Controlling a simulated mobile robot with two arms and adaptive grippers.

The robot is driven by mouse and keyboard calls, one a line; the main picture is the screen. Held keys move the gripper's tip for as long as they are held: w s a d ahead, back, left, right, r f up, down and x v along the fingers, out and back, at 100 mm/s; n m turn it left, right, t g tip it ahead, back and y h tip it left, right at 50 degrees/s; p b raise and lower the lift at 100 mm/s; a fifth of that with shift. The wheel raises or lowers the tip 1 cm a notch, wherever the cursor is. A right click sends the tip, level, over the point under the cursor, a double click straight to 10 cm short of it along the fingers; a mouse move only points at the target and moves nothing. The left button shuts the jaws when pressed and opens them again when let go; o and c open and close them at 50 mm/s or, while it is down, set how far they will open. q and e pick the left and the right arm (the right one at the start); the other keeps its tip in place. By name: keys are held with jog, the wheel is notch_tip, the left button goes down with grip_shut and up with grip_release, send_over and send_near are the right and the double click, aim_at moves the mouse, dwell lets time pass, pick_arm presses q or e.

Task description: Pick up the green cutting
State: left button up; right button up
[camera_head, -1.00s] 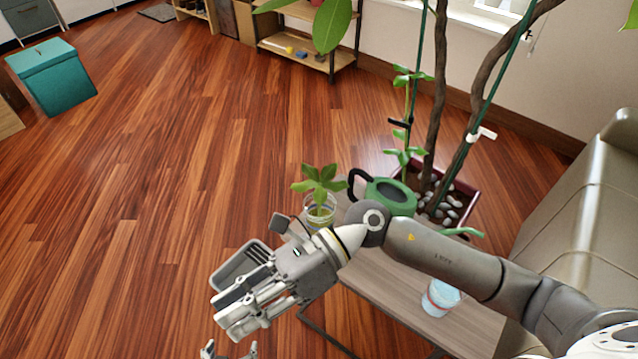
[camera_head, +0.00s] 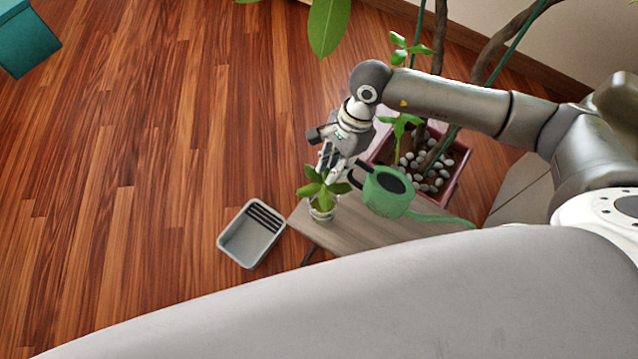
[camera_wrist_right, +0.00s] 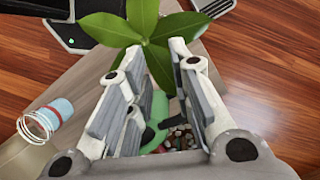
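The green cutting (camera_head: 323,187) has several broad leaves and stands in a clear glass jar (camera_head: 321,211) on the low table's left end. My right gripper (camera_head: 328,172) is just behind the cutting in the head view, its fingers close to the leaves. In the right wrist view the leaves (camera_wrist_right: 143,38) spread beyond and around the fingertips. The two fingers of my right gripper (camera_wrist_right: 158,62) stand apart with no stem visible between them. The jar is hidden in that view. My left gripper is not in view.
A green watering can (camera_head: 386,193) stands on the table (camera_head: 345,233) right of the jar. A planter (camera_head: 458,178) with pebbles and trunks is behind it. A grey tray (camera_head: 252,236) lies left of the table.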

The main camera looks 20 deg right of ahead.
aim_at(323, 195)
jog(key=p+x, duration=0.1)
jog(key=x, duration=0.1)
jog(key=s+p+x, duration=0.1)
jog(key=x, duration=0.5)
jog(key=shift+s+a+r+p, duration=0.15)
jog(key=shift+s+a+p, duration=0.1)
jog(key=shift+p, duration=0.15)
jog(key=shift+a+f, duration=0.1)
jog(key=shift+f, duration=0.25)
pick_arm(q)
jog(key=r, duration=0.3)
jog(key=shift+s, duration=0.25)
pick_arm(e)
jog(key=shift+w+f, duration=0.1)
jog(key=shift+f, duration=0.05)
grip_shut()
